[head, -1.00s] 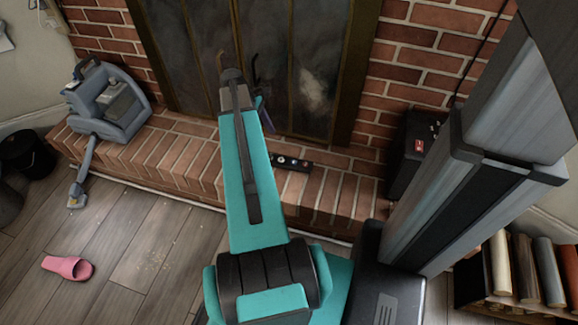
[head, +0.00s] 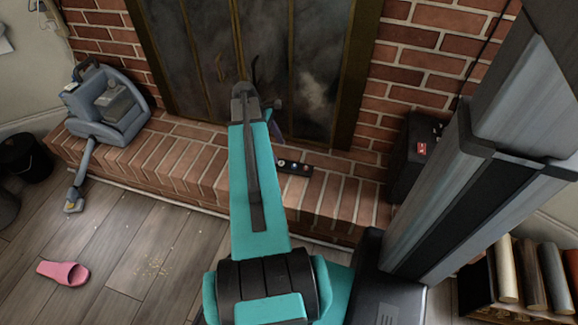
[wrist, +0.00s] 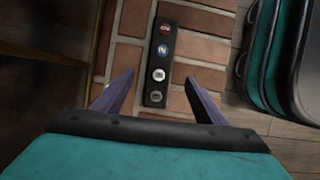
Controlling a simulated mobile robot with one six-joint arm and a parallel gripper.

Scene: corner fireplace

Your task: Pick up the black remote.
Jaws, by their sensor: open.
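The black remote (head: 293,167) lies on the brick hearth, just right of my arm in the head view. In the wrist view the remote (wrist: 160,62) is a long narrow black bar with a column of round buttons, red, blue and pale. My gripper (wrist: 158,85) is open in the wrist view, with its two purple fingers apart. The near end of the remote shows between the fingers, and they do not appear to touch it. In the head view my arm hides most of the gripper.
The brick hearth (head: 335,196) runs before the dark fireplace screen (head: 300,65). A grey vacuum-like machine (head: 108,105) stands on its left end. A black box (head: 412,158) stands at its right. A pink slipper (head: 63,272) lies on the wood floor.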

